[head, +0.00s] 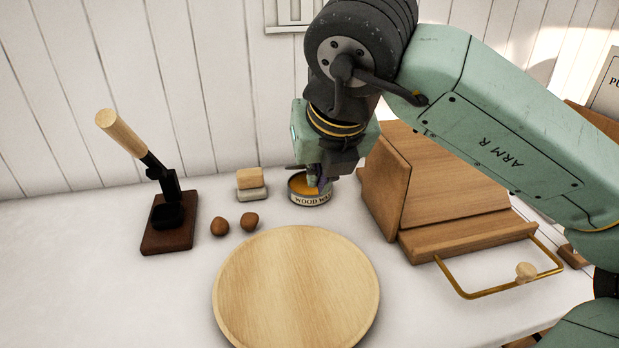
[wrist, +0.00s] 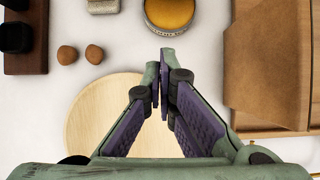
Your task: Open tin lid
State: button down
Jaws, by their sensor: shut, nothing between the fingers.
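The tin (head: 310,197) is a short round metal can with a pale label that reads "WOOD W…". It stands upright on the white counter, and its top shows a round amber surface inside a metal rim. I cannot tell whether that surface is a lid or the contents. My gripper (head: 319,184) points down at the tin and hides part of its right and back side. In the wrist view the gripper (wrist: 160,65) is shut and empty, with its tips just below the tin (wrist: 171,12) in the picture. The tin's far edge is cut off there. Contact cannot be told.
A round wooden board (head: 297,290) lies in front of the tin. A wooden box (head: 440,185) with a brass handle (head: 485,293) stands close on the right.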

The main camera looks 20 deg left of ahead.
jog(key=x, duration=0.8)
jog(key=shift+f, duration=0.2)
jog(key=shift+w+a+r+p, duration=0.75)
jog(key=shift+w+r+p, duration=0.2)
jog(key=shift+w, duration=0.05)
jog(key=shift+w+a+r, duration=0.15)
jog(key=shift+w+r, duration=0.1)
jog(key=shift+w, duration=0.05)
jog(key=shift+w+r, duration=0.1)
jog(key=shift+w, duration=0.05)
